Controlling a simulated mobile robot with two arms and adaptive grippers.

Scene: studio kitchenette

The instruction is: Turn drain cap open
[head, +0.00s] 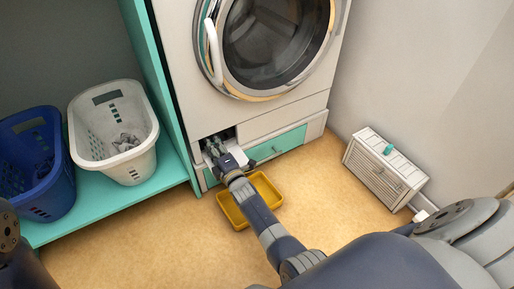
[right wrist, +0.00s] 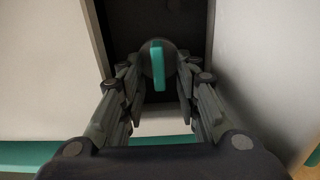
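The drain cap (right wrist: 157,65) is a dark round knob with a teal grip bar standing upright, set in a dark recess seen in the right wrist view. My right gripper (right wrist: 159,72) reaches into this recess, with one finger on each side of the cap. Its fingers are apart, and a gap shows between them and the teal bar. In the head view my right gripper (head: 214,148) is at the small opening low on the left of the white washing machine (head: 185,75), and it hides the cap there. My left gripper is out of view.
A yellow tray (head: 233,217) lies on the floor under my right arm. A teal drawer front (head: 277,145) is right of the opening. White (head: 88,140) and blue (head: 55,190) baskets stand on a teal shelf at left. A white slatted box (head: 372,166) stands at right.

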